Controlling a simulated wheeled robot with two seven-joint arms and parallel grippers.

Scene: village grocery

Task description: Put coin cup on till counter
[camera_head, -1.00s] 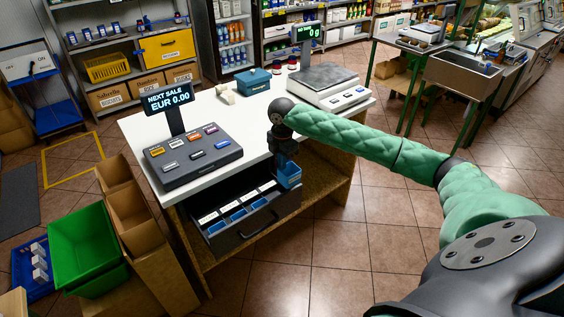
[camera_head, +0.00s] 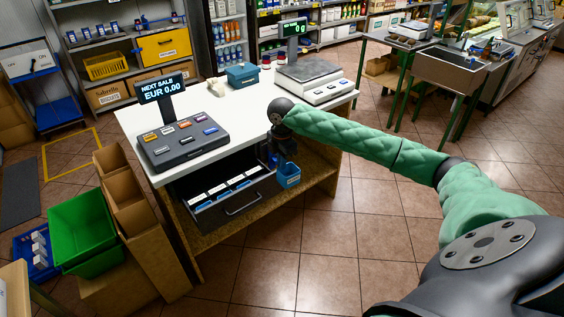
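A small blue coin cup (camera_head: 288,176) hangs below my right gripper (camera_head: 282,158), off the right end of the open till drawer (camera_head: 238,205). The dark gripper holds it by its upper part; the fingertips are small and partly hidden. The cup is lower than the top of the white till counter (camera_head: 225,140), in front of its front edge. The drawer has several blue compartments with white labels. My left gripper is out of view.
The till keypad (camera_head: 185,144) and its display (camera_head: 162,90) stand on the counter's left part. A scale (camera_head: 315,82) and a teal box (camera_head: 242,75) stand farther back. The counter's middle front is bare. A green crate (camera_head: 82,230) and cardboard boxes (camera_head: 125,190) stand at left.

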